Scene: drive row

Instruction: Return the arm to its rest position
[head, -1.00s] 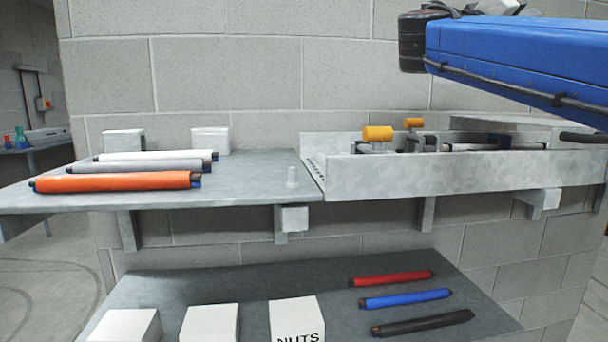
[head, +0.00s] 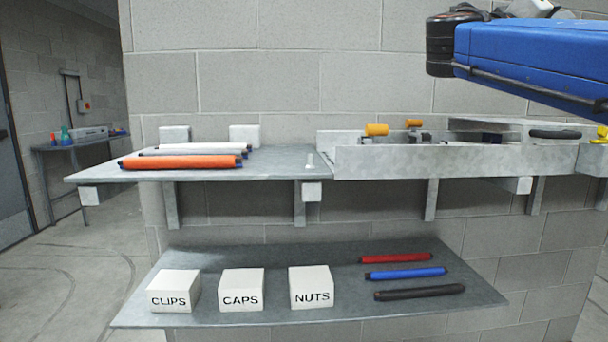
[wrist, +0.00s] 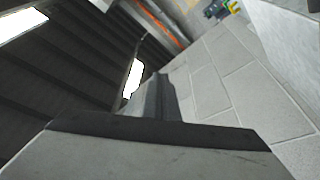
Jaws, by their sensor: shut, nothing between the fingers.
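My blue arm (head: 535,58) reaches across the upper right of the head view, raised above the grey tray. Its far end runs out of that picture, so my gripper does not show there. In the wrist view my gripper (wrist: 160,92) points up past the block wall toward the dark ceiling. Its fingers are together with nothing between them. It touches nothing that I can see.
The upper shelf (head: 280,160) holds an orange roll (head: 180,162), paler rolls and a walled tray (head: 450,161). The lower shelf (head: 330,260) holds boxes marked CLIPS (head: 174,291), CAPS (head: 241,289), NUTS (head: 311,288), and red, blue and black rolls. Open floor lies left.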

